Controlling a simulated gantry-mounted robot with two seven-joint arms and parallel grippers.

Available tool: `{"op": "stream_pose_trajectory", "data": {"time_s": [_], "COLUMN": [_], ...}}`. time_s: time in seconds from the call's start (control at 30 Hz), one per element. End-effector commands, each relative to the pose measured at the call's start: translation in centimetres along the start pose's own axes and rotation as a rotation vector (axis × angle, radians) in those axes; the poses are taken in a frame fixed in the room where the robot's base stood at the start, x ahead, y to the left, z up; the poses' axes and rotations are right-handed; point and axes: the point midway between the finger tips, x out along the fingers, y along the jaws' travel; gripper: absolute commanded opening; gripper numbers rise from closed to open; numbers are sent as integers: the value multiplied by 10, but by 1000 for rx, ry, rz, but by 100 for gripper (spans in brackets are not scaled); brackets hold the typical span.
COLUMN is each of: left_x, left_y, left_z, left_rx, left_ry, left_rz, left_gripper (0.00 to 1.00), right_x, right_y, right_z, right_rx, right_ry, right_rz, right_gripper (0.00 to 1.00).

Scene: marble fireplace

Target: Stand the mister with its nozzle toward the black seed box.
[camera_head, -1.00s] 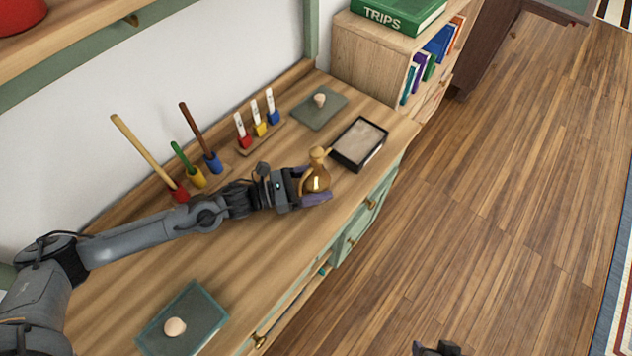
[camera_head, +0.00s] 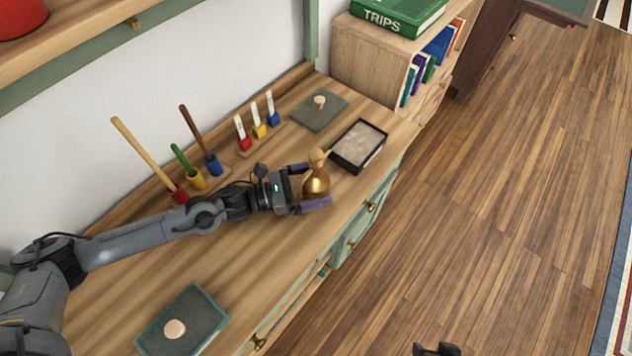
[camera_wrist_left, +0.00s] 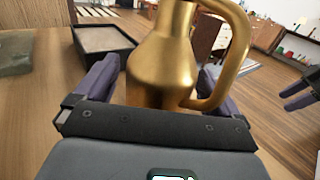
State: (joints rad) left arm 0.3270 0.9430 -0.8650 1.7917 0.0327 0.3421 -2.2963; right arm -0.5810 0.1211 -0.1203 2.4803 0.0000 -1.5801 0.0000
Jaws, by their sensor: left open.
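The brass mister (camera_head: 316,184) stands upright on the wooden desk (camera_head: 255,240), beside the seed box. Its small nozzle (camera_head: 327,153) points up and right in the head view, toward the black seed box (camera_head: 359,146). My left gripper (camera_head: 312,187) is open, with one purple finger on either side of the mister's body. In the left wrist view the mister (camera_wrist_left: 163,62) fills the middle and its looped handle (camera_wrist_left: 238,60) curves on the right. The seed box (camera_wrist_left: 101,41) shows at upper left there. My right gripper (camera_wrist_left: 298,92) is apart from the mister, its fingers separated.
A grey slab with a pale knob (camera_head: 318,110) lies behind the seed box. Coloured labels in a rack (camera_head: 258,131) and several tools in coloured holders (camera_head: 197,172) line the wall. A green-edged tray (camera_head: 183,320) lies at the front left. The desk's front edge is near the mister.

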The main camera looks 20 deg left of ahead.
Motion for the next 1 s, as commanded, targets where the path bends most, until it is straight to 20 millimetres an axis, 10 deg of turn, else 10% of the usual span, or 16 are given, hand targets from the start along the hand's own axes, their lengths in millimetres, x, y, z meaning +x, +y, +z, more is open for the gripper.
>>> {"op": "stream_pose_trajectory", "data": {"time_s": [0.43, 1.0], "left_x": [-62, -71], "left_y": [0, 0], "left_z": [-1, -1], "left_rx": [0, 0], "left_ry": [5, 1], "left_rz": [1, 0], "left_gripper": [97, 97], "right_x": [-11, -12], "right_y": [0, 0], "right_z": [-4, -4], "right_rx": [0, 0], "right_ry": [1, 1], "right_rz": [0, 0], "right_gripper": [59, 59]}}
